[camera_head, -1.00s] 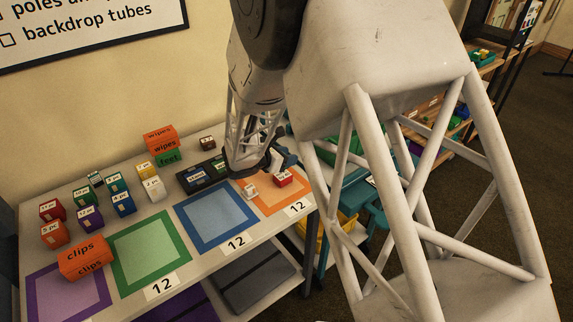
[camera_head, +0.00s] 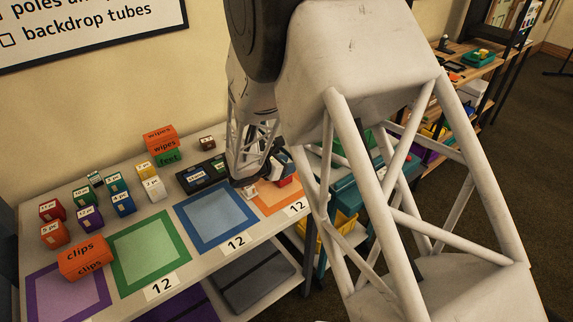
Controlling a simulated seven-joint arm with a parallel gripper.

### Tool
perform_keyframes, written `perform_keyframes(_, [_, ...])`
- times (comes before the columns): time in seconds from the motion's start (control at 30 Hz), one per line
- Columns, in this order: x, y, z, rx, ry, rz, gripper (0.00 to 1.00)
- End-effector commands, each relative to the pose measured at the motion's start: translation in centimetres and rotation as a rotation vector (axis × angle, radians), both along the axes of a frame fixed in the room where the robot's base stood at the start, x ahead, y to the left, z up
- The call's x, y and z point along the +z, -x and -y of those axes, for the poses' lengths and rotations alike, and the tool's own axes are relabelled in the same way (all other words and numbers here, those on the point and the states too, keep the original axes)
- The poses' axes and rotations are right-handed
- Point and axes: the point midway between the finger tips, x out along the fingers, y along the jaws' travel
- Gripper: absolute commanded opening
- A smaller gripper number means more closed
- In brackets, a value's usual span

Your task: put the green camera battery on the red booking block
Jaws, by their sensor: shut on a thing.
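A small red block (camera_head: 285,182), which looks like the booking block, stands on the orange-bordered square (camera_head: 268,203) at the right end of the table. My gripper (camera_head: 284,165) is just above or against the block and covers its upper part. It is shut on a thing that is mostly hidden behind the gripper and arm. I cannot tell from this view that this thing is the green camera battery, nor whether it touches the red block.
A small white-labelled item (camera_head: 250,192) stands left of the red block. A dark tray (camera_head: 183,181) lies behind the blue square (camera_head: 216,218). Several coloured boxes and an orange clips box (camera_head: 86,258) stand at left. The green square (camera_head: 150,251) is clear.

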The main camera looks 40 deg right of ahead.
Motion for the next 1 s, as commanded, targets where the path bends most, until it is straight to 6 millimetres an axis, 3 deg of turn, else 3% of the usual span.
perform_keyframes(0.27, [-0.31,0.01,0.00,0.000,0.000,0.000,0.16])
perform_keyframes(0.3, [-0.26,0.01,0.00,0.000,0.000,0.001,0.47])
perform_keyframes(0.43, [-0.26,0.01,0.00,0.000,0.000,0.001,0.67])
perform_keyframes(1.0, [0.29,-0.04,-0.56,0.001,0.000,0.000,0.67])
